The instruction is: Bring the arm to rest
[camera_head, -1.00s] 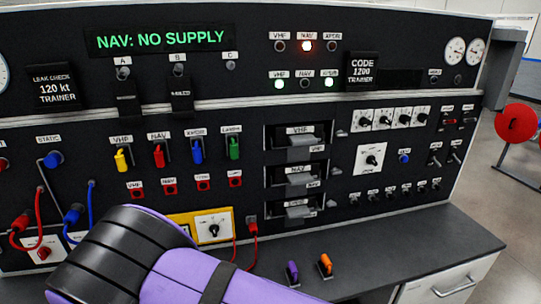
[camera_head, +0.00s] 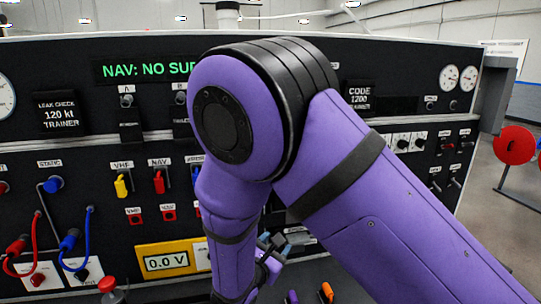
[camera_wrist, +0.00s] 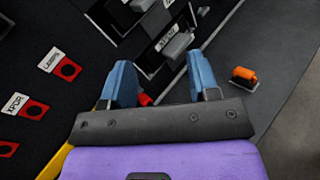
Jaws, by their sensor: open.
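My purple and black arm crosses the middle of the head view and hides much of the panel's centre. My gripper (camera_wrist: 162,85) shows in the wrist view with its two blue fingers apart and nothing between them. In the head view the gripper (camera_head: 272,246) is small and partly hidden behind the arm, low in front of the panel. In the wrist view the panel's slotted units (camera_wrist: 165,45) lie beyond the fingers.
The black panel (camera_head: 60,140) spans the head view; its display reads NAV: NO SUP, the rest hidden. A yellow meter (camera_head: 165,262) reads 0.0 V. An orange-handled item (camera_head: 326,292) sits on the bench, also in the wrist view (camera_wrist: 243,75). A red disc (camera_head: 515,145) stands right.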

